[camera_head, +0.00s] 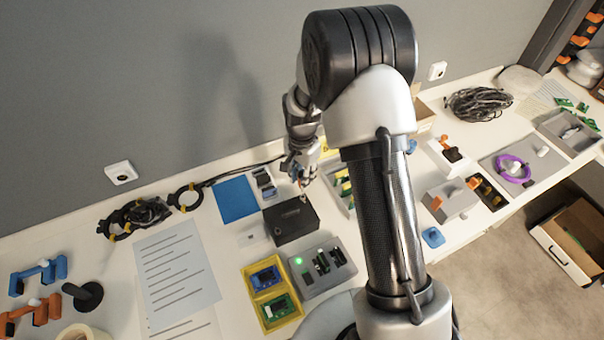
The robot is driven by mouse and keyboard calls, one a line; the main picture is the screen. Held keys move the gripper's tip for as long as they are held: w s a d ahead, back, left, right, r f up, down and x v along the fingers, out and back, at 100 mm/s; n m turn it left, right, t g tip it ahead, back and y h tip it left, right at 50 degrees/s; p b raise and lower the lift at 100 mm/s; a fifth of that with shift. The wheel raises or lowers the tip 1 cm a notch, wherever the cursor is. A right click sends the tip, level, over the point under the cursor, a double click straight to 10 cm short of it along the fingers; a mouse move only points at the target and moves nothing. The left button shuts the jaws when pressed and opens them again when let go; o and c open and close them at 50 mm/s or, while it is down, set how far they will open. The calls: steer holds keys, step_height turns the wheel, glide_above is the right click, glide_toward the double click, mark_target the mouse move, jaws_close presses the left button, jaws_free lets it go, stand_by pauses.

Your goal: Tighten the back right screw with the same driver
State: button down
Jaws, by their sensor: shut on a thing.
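My gripper (298,170) is small and partly dark in the head view, at the end of my arm above the bench. It is shut on the driver (302,184), of which only a small part shows, pointing down. The driver is over the back right part of a black box (288,226). I cannot tell whether its tip touches a screw. The screws on the box are too small to make out.
A grey tray with a green light (345,277) and a yellow tray (284,319) stand in front of the box. A blue sheet (235,199) lies to its left. Black cables (135,213) lie further left. My arm hides part of the bench on the right.

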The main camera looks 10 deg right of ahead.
steer(key=shift+f, duration=0.35)
steer(key=shift+f+b, duration=0.9)
steer(key=shift+f, duration=0.4)
steer(key=m, duration=0.3)
steer(key=shift+w+m, duration=0.1)
steer(key=shift+m, duration=0.2)
steer(key=shift+n, duration=0.9)
steer(key=shift+r, duration=0.1)
steer(key=shift+r+p, duration=1.55)
steer(key=shift+r, duration=0.7)
